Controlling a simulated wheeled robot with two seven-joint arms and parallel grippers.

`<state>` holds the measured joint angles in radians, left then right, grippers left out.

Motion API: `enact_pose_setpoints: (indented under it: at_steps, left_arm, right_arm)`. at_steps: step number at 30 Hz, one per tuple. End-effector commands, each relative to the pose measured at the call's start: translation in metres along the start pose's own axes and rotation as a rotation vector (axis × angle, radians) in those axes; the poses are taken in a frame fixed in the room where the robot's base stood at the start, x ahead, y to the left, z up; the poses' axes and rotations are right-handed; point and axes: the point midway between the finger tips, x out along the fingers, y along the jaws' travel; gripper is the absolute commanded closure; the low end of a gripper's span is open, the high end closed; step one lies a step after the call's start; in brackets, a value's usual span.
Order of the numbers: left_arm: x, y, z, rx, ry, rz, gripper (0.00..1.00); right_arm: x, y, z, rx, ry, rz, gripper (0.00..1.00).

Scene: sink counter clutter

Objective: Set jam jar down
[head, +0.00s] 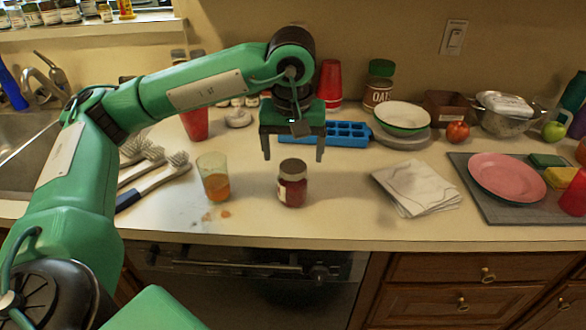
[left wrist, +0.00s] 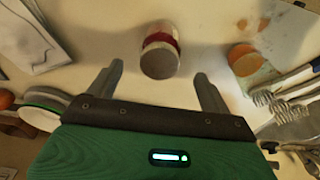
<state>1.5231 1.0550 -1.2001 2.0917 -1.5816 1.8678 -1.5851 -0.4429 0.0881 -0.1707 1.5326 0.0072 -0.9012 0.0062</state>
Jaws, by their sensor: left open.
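The jam jar (head: 292,184) is a small jar of dark red jam with a greyish lid. It stands upright on the counter, right of a glass of orange drink (head: 216,178). My left gripper (head: 293,155) is open and empty, with its two fingers pointing down just above and behind the jar. In the left wrist view the jar (left wrist: 160,53) lies just beyond the space between the open fingertips (left wrist: 158,78), apart from both. My right gripper is not in view.
A blue ice tray (head: 340,133) lies behind my gripper. Brushes (head: 155,180) lie left of the glass. Folded napkins (head: 417,187) lie to the right, then a pink plate (head: 507,176) on a grey mat. The counter between jar and napkins is clear.

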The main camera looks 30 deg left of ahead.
Motion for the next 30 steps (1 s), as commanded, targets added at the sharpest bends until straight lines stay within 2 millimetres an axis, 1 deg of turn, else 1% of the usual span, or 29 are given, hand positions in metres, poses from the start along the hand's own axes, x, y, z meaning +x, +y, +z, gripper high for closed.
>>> enact_pose_setpoints:
  at_steps: [1,3,6,9,20,24,27,30]
  left_arm:
    - [-0.01,0.001,0.0,0.001,0.002,0.003,0.18]
    - [-0.021,0.001,0.0,0.001,0.001,0.002,0.18]
    - [-0.031,0.0,0.0,0.0,0.001,0.0,0.18]
    - [-0.037,0.0,0.0,0.001,0.0,0.0,0.18]
    - [-0.039,0.0,0.0,0.0,0.0,-0.001,0.18]
    - [-0.039,0.0,0.0,0.0,0.0,-0.001,0.18]
    - [-0.039,0.0,0.0,0.0,0.0,-0.001,0.18]
    - [-0.039,0.0,0.0,0.0,0.0,-0.001,0.18]
  right_arm:
    - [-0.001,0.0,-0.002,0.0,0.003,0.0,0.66]
    - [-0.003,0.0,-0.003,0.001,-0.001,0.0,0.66]
    - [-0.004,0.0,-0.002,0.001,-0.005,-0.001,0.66]
    - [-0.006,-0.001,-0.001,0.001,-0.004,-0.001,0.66]
    - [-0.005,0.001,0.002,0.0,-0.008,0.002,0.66]
    - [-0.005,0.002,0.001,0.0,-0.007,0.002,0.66]
    - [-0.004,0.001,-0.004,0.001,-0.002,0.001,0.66]
    - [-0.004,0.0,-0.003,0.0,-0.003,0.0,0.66]
